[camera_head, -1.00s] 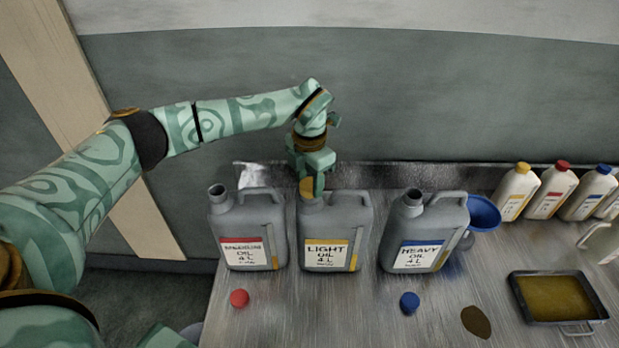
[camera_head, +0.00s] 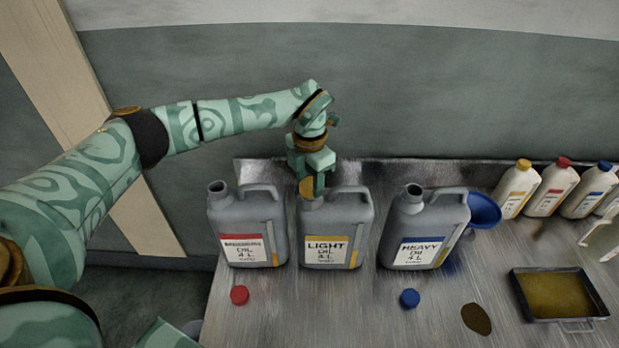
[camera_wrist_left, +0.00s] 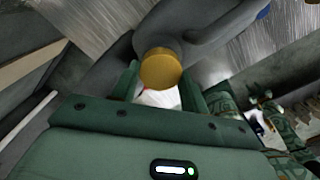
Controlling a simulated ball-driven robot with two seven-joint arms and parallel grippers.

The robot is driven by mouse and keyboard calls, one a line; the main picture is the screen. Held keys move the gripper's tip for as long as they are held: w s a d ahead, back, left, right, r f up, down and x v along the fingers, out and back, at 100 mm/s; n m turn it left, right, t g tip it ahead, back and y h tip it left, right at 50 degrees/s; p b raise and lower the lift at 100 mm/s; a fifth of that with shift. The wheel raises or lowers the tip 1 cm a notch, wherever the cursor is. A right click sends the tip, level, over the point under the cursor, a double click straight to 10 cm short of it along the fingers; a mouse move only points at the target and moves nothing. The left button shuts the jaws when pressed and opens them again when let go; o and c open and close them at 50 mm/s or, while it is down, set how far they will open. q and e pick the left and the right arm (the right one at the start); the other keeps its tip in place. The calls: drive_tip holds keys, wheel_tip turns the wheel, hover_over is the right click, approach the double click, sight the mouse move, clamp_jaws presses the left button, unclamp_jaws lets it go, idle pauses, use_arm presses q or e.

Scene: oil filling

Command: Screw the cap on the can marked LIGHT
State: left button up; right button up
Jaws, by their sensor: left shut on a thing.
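The can marked LIGHT (camera_head: 338,225) stands upright on the metal bench, in the middle of three grey cans, with a yellow and white label. Its yellow cap (camera_head: 306,187) sits at the mouth of the can's neck, and it also shows in the left wrist view (camera_wrist_left: 160,69). My left gripper (camera_head: 312,186) comes down from above and is shut on the cap, one finger on each side of it. How far the cap is threaded on cannot be told. My right gripper is not in view.
A red-labelled can (camera_head: 247,228) and a HEAVY can (camera_head: 424,228) stand open on either side. A red cap (camera_head: 239,295) and a blue cap (camera_head: 409,298) lie in front. A blue funnel (camera_head: 484,211), small bottles (camera_head: 553,190) and an oil tray (camera_head: 558,296) are at the right.

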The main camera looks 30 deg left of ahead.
use_arm(q)
drive_tip(key=shift+f, duration=0.2)
drive_tip(key=o, duration=1)
